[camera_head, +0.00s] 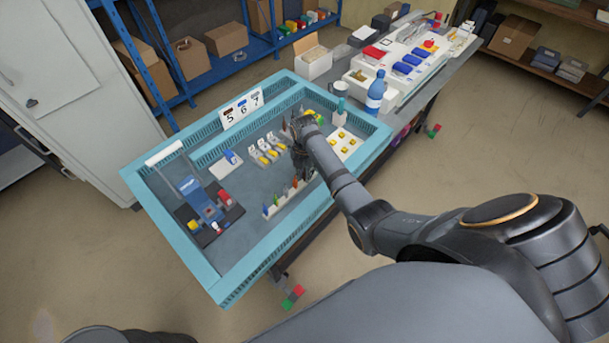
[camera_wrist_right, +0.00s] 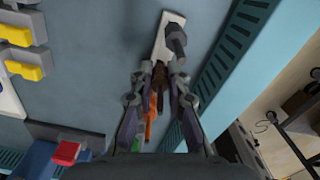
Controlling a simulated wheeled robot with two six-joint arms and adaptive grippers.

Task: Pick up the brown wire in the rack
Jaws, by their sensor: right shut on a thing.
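The rack is a narrow white strip (camera_wrist_right: 168,22) in the right wrist view and a white block (camera_head: 285,203) with coloured pieces in the head view. My right gripper (camera_wrist_right: 162,78) is over the rack, its fingers closed on the brown wire (camera_wrist_right: 160,75). I cannot tell whether the wire is clear of the rack. An orange piece (camera_wrist_right: 151,115) and a green piece (camera_wrist_right: 137,144) show between the fingers, nearer the wrist. A dark grey piece (camera_wrist_right: 176,38) stands at the rack's other end. My right gripper (camera_head: 302,165) also shows in the head view. My left gripper is out of view.
The teal-walled table (camera_head: 165,236) has a raised rim close beside the rack. Grey and yellow parts (camera_head: 265,153), a blue and black fixture (camera_head: 208,210) and a white plate with yellow pieces (camera_head: 343,145) stand on it. A blue bottle (camera_head: 376,93) stands behind, on another table.

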